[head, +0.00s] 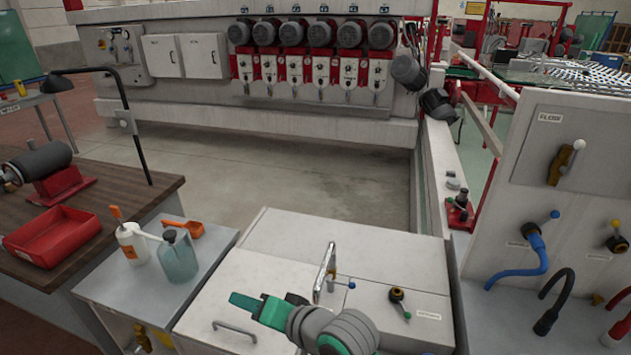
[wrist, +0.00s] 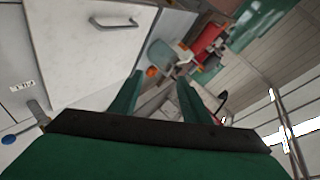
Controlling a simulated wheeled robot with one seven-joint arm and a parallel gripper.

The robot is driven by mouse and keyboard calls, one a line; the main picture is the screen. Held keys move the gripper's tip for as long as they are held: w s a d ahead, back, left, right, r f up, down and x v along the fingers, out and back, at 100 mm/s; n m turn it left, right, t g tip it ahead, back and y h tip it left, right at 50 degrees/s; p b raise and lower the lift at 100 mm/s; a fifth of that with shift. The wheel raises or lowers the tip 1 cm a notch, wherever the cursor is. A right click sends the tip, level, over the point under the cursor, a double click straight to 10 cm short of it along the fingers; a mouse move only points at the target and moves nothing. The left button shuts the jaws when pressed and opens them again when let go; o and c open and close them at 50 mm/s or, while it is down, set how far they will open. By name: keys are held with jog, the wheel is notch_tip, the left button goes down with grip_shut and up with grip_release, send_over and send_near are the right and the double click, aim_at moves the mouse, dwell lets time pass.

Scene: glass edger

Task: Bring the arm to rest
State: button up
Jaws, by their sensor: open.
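My gripper (head: 247,302) is in the lower middle of the head view, above the white cabinet top (head: 290,238). It points left, toward the side table with the bottles. In the wrist view my gripper (wrist: 157,82) shows two green fingers spread apart, with nothing between them. My grey and green arm reaches in from the bottom edge and hides part of the cabinet.
A metal tap (head: 325,270) and a brass valve (head: 398,296) stand close by on the cabinet. Left are a white bottle (head: 133,243), a blue-grey bottle (head: 178,257), an orange scoop (head: 183,226) and a red tray (head: 52,236). Open floor (head: 270,175) lies beyond.

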notch_tip(320, 180, up, 2)
jog(key=w+a+m+t+y, duration=0.1)
jog(key=w+a+t+y, duration=0.1)
jog(key=a+t, duration=0.1)
jog(key=s+d+f+m+t+h, duration=0.3)
jog(key=s+d+f+h, duration=0.15)
jog(key=s+f, duration=0.35)
jog(key=s+d+f+m+t+h, duration=0.35)
jog(key=s+f+h, duration=0.2)
jog(key=f, duration=0.35)
jog(key=s+d+f+n+g+h, duration=0.1)
jog(key=s+d+n, duration=0.3)
jog(key=s, duration=0.6)
jog(key=s+d+f+n+g+h, duration=0.1)
jog(key=s+d+n, duration=0.3)
jog(key=s, duration=0.7)
jog(key=shift+s+f+n, duration=0.2)
jog(key=shift+f+n, duration=0.35)
jog(key=shift+f, duration=0.3)
jog(key=c, duration=0.3)
